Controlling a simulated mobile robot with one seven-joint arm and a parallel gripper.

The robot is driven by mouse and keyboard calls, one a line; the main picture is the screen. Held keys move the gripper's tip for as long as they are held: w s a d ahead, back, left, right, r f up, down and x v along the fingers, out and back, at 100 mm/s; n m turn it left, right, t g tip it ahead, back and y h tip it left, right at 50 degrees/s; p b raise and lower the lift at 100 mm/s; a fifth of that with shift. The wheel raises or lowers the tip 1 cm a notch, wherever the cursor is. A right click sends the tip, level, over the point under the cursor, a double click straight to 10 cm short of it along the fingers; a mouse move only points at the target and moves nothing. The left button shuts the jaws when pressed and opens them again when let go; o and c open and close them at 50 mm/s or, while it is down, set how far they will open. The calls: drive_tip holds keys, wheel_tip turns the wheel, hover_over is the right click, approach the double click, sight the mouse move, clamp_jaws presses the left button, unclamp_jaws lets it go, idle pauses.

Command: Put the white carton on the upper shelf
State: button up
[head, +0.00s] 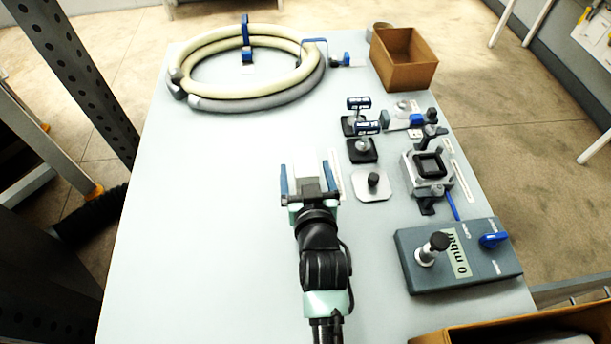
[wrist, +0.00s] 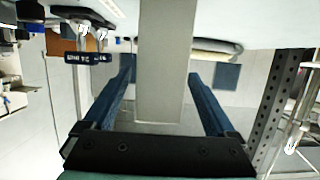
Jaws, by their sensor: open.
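The white carton (head: 302,175) is a pale block between the two blue fingers of my gripper (head: 306,180), over the middle of the table. In the wrist view the carton (wrist: 166,65) is a tall, plain, pale grey-white face between the open fingers of my gripper (wrist: 163,75). Narrow gaps show beside it near the fingertips. Whether it rests on the table is hard to tell. A dark perforated upright (head: 85,75) stands left of the table; no upper shelf board is clearly visible.
A coiled cream hose (head: 195,102) lies on the table (head: 190,220) at the back left, and an open cardboard box (head: 403,62) stands at the back right. Several fixtures and a grey control box (head: 462,265) line the right side.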

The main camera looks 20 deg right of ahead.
drive_tip(key=shift+w+d+f, duration=0.1)
drive_tip(key=shift+w, duration=0.15)
drive_tip(key=shift+c, duration=0.2)
clamp_jaws()
